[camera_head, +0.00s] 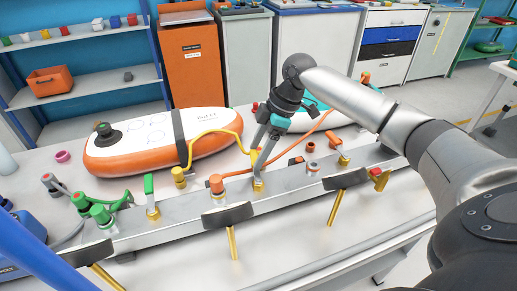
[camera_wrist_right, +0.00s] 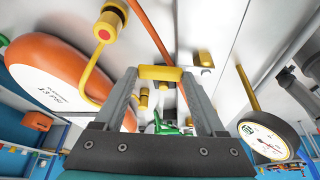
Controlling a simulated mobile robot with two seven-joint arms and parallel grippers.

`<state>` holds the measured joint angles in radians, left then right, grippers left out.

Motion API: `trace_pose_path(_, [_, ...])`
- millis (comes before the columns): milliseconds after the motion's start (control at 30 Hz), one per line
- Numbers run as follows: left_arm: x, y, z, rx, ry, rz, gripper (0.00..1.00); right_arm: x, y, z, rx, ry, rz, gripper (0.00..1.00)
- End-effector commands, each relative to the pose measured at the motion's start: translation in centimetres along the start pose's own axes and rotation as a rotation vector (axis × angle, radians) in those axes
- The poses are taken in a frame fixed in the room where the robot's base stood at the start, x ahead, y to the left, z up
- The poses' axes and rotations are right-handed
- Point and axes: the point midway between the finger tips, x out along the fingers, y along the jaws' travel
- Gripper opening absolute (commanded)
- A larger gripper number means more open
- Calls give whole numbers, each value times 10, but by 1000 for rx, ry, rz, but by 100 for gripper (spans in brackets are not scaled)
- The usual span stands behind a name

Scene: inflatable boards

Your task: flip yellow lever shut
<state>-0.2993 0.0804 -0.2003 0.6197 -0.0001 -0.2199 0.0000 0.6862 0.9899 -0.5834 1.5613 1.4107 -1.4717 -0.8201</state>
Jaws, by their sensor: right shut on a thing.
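The yellow lever (camera_head: 255,158) stands up from a brass valve (camera_head: 258,185) on the long grey metal rail (camera_head: 190,210). My right gripper (camera_head: 262,160) reaches down to it from above. In the right wrist view the yellow lever (camera_wrist_right: 160,73) lies across between the two fingertips of my right gripper (camera_wrist_right: 160,78), which is shut on it. The fingers partly cover the lever in the head view. My left gripper is not in view.
A green lever (camera_head: 148,184) and a red one (camera_head: 379,175) are on the same rail. A yellow hose (camera_head: 215,133) runs to an orange and white board (camera_head: 150,148) behind. An orange hose (camera_head: 290,152) passes beside my gripper. A gauge (camera_wrist_right: 265,138) shows in the wrist view.

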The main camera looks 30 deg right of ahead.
Motion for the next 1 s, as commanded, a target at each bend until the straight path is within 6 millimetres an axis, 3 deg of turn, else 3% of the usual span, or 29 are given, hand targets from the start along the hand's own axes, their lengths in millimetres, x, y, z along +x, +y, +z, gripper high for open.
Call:
trace_pose_path(300, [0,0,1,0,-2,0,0,0,0,0,0,0,-1,0])
trace_pose_path(633, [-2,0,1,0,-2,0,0,-1,0,-1,-5,0,-4,0])
trace_pose_path(1000, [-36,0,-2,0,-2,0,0,0,1,-12,-155,1,-67,0])
